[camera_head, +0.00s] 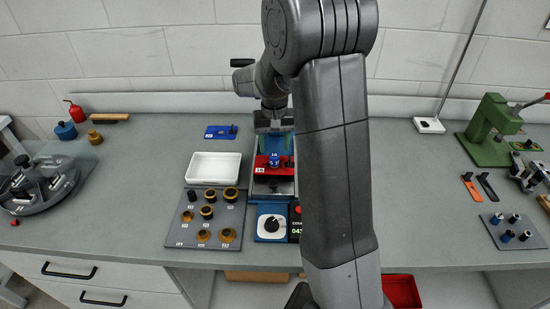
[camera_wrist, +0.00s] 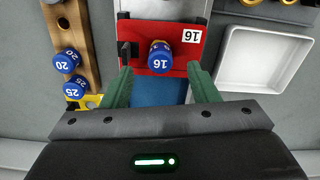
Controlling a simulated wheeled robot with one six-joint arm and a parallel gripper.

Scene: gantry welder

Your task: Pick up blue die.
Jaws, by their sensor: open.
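The blue die (camera_head: 274,160), marked 16, stands upright on a red block (camera_head: 260,170), also marked 16. In the wrist view the blue die (camera_wrist: 160,57) shows near the middle of the red block (camera_wrist: 180,37), its numbered top facing the camera. My gripper (camera_wrist: 159,70) is open, with one green finger on each side of the die and a gap between each finger and it. The fingers do not touch the die. In the head view my gripper (camera_head: 274,143) is just behind the die, and my arm hides the area to the right.
Two other blue dies, marked 20 (camera_wrist: 66,61) and 25 (camera_wrist: 75,87), stand on a wooden rack (camera_wrist: 75,20) beside the red block. A white tray (camera_head: 213,168) and a grey plate (camera_head: 180,230) with several brass-coloured rings lie to the left. A green press (camera_head: 488,130) stands far right.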

